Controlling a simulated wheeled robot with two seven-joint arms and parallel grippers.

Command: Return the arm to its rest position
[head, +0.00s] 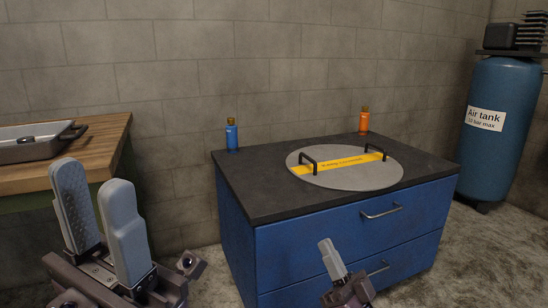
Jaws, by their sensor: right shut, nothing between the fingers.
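My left gripper (93,185) is large in the lower left, its two grey fingers pointing up with a gap between them. It is open, and nothing shows between the fingers. My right gripper (327,246) is at the bottom centre, in front of the blue drawer cabinet (300,247). Its fingers are together and hold nothing. Most of both arms is out of view.
A round grey plate (370,179) with a yellow strip and two black handles lies on the cabinet's dark top. A blue bottle (231,135) and an orange bottle (364,121) stand behind it. A wooden bench (95,150) bears a grey tray (60,134). A blue air tank (500,150) stands right.

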